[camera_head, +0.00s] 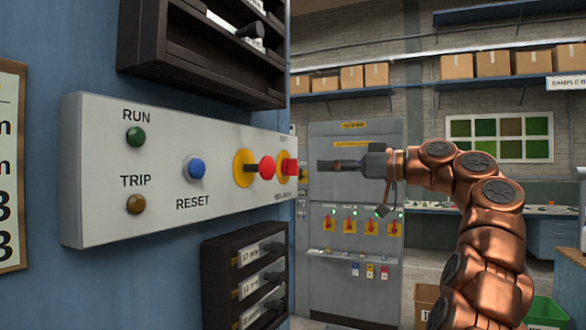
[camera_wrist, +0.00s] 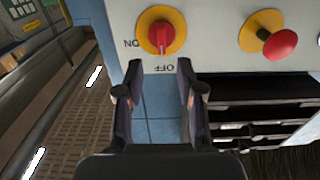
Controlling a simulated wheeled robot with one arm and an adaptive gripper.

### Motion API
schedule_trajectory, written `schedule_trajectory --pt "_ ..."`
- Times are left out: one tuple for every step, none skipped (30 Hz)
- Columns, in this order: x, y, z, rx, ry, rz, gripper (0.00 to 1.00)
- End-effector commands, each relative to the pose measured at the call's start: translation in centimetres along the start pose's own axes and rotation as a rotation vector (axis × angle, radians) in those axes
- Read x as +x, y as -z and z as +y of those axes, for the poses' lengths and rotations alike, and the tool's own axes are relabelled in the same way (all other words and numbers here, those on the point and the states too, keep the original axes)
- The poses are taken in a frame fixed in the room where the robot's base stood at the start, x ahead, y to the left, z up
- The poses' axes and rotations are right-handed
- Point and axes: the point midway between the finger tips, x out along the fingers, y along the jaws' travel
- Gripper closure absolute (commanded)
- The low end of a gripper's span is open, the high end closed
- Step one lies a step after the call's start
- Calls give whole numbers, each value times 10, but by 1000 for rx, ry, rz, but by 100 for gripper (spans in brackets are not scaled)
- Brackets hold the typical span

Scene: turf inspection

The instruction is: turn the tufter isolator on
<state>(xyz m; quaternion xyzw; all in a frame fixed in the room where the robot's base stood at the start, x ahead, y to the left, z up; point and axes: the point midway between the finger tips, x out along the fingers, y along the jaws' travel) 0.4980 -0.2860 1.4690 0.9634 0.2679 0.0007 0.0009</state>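A rotary switch with a red knob on a yellow disc sits at the right end of the white panel (camera_head: 150,215) in the head view (camera_head: 290,167). The label under it is too small to read surely. In the wrist view, upside down, the red knob (camera_wrist: 162,36) has its bar vertical, in line with the OFF mark; ON is at the left. My gripper (camera_head: 322,165) is right of the panel, pointing at the knob. In the wrist view my gripper (camera_wrist: 156,80) is open and empty, its fingers apart from the knob.
A red mushroom button (camera_head: 266,167) stands out beside the switch. A blue RESET button (camera_head: 196,168) and RUN and TRIP lamps are farther left. Dark racks (camera_head: 245,275) jut out above and below the panel. A grey cabinet (camera_head: 355,270) with several red switches stands behind.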

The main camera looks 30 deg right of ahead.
Motion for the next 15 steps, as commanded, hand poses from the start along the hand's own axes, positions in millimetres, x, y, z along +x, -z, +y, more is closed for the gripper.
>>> schedule_trajectory --pt "2 0 0 -1 2 0 62" --pt "4 0 -1 -1 3 0 62" --pt "7 0 -1 0 4 0 62" --pt "10 0 -1 0 5 0 62" --pt "13 0 -2 0 5 0 62" --pt "18 0 -2 0 6 -2 62" --pt "22 0 -2 0 7 -3 62" --pt "26 -1 -2 2 7 -4 62" --pt "31 -1 -1 4 6 -3 62" --pt "35 0 -1 5 5 -2 62" --pt "39 0 0 5 4 -1 62" --pt "45 0 -1 4 4 -2 62" --pt "50 0 -1 3 4 -3 62" --pt "54 0 -1 3 3 -4 62" --pt "59 0 -1 3 3 -3 62"
